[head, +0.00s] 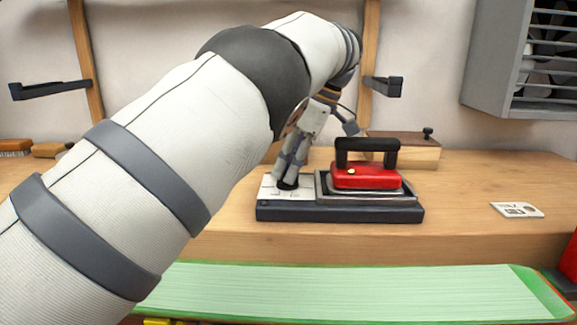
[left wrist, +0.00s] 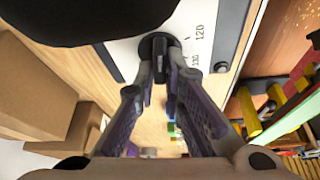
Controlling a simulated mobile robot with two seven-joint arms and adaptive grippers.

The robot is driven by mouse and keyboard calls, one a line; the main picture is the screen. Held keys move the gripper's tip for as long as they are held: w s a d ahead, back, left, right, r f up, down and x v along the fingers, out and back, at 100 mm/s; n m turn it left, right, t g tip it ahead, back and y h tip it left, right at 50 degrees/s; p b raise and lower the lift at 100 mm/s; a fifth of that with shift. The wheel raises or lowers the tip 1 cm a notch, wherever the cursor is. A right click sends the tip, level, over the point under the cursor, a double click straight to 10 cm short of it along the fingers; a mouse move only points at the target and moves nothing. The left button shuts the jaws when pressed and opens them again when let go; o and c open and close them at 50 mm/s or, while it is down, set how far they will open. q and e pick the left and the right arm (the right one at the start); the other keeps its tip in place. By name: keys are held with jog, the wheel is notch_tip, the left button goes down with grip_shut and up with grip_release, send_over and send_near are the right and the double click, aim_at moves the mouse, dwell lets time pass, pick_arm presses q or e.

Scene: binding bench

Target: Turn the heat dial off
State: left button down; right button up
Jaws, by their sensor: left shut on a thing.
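The heat dial (left wrist: 160,48) is a black knob on a white plate printed with numbers, among them 120, in the left wrist view. My left gripper (left wrist: 160,70) is shut on the dial, with one finger on each side of it. In the head view my left gripper (head: 287,180) points down onto the white plate (head: 268,190) at the left end of a dark base (head: 340,213). The fingers hide most of the dial there. A red iron (head: 365,177) with a black handle rests on the right part of the base. My right gripper is not in view.
A wooden box (head: 412,152) with a dark lid stands behind the iron. A white printed card (head: 516,210) lies on the bench (head: 470,190) at right, with bare bench around it. A pale green stack (head: 340,290) lies along the front. Wooden brushes (head: 15,147) lie far left.

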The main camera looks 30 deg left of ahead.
pick_arm(q)
jog(key=c, duration=1.7)
grip_release()
